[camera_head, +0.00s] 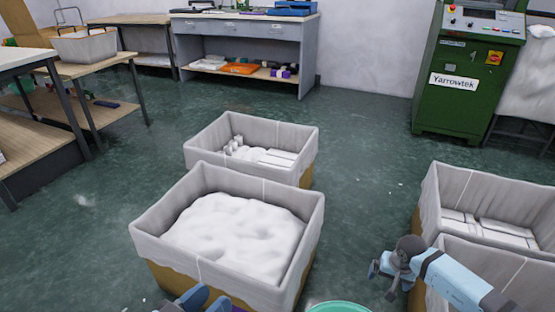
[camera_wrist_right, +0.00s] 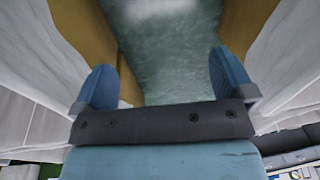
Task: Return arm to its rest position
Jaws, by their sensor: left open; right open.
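My right gripper (camera_head: 384,272) hangs at the lower right in the head view, beside the lined bins on the right. In the right wrist view its two blue fingers stand apart with nothing between them (camera_wrist_right: 165,72), above bare green floor (camera_wrist_right: 165,40) in the gap between two lined bins. My left gripper (camera_head: 206,300) shows only in part at the bottom edge of the head view, in front of the near bin. Its blue finger ends show, and the rest is cut off.
A near bin (camera_head: 172,256) holds white fluffy material. A bin behind it (camera_head: 308,155) holds white packs and rolls. Two lined bins (camera_head: 432,205) stand at the right, close to my right arm. A green machine (camera_head: 440,90) stands at the back. Open floor (camera_head: 365,160) lies between.

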